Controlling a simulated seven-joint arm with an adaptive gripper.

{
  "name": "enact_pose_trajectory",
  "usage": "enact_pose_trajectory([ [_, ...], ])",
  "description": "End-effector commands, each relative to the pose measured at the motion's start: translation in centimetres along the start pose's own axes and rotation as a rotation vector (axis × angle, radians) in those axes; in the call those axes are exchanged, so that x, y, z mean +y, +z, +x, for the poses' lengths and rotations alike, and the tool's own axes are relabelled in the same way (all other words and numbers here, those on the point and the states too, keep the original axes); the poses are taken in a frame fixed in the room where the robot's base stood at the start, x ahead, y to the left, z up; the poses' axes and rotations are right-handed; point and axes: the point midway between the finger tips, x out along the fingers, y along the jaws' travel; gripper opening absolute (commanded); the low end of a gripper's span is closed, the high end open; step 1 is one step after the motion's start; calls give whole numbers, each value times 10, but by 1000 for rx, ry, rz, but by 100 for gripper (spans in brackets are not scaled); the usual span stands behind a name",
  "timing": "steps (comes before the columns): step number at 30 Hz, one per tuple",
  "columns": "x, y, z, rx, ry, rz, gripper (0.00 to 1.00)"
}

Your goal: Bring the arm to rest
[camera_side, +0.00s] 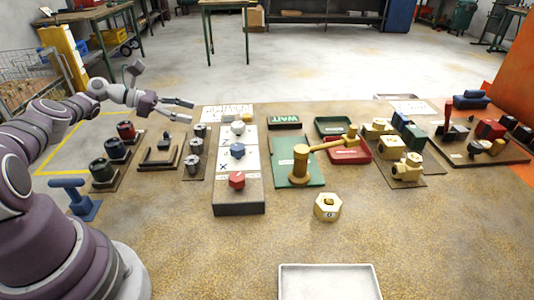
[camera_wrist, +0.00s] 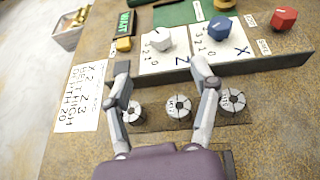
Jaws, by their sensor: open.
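My gripper (camera_side: 190,111) is open and empty in the side view. It hangs in the air above the left part of the bench, near the back edge, with its fingers pointing right. In the wrist view my gripper (camera_wrist: 161,70) shows two spread fingers with nothing held between them. Below the fingers are several grey slotted collets (camera_wrist: 179,106) on a dark strip; these collets (camera_side: 196,143) also show in the side view.
A grey panel (camera_side: 238,204) with white, blue and red knobs stands right of my gripper. A brass drilling piece (camera_side: 300,163) stands on a green mat. A brass hex block (camera_side: 327,207) and an empty white tray (camera_side: 330,285) are nearer the front.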

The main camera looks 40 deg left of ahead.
Motion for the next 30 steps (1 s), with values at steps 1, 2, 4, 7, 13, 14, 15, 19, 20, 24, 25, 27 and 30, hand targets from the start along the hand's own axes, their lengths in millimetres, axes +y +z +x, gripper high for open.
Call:
enact_pose_trajectory([
  [1,0,0,0,0,0,0,61],
  [2,0,0,0,0,0,0,61],
  [4,0,0,0,-1,0,0,61],
  [7,-3,8,6,14,-28,45,61],
  [13,-54,78,56,189,-312,532,61],
  [14,-67,86,62,223,-363,623,61],
  [15,-83,96,69,269,-426,743,61],
  [19,-133,117,73,418,-609,1129,61],
  [20,-143,120,70,451,-642,1216,61],
  [24,-184,130,45,592,-765,1598,61],
  [25,-191,131,37,618,-783,1676,61],
  [27,-206,132,17,668,-816,1852,61],
  [30,-225,128,-12,714,-841,2077,61],
])
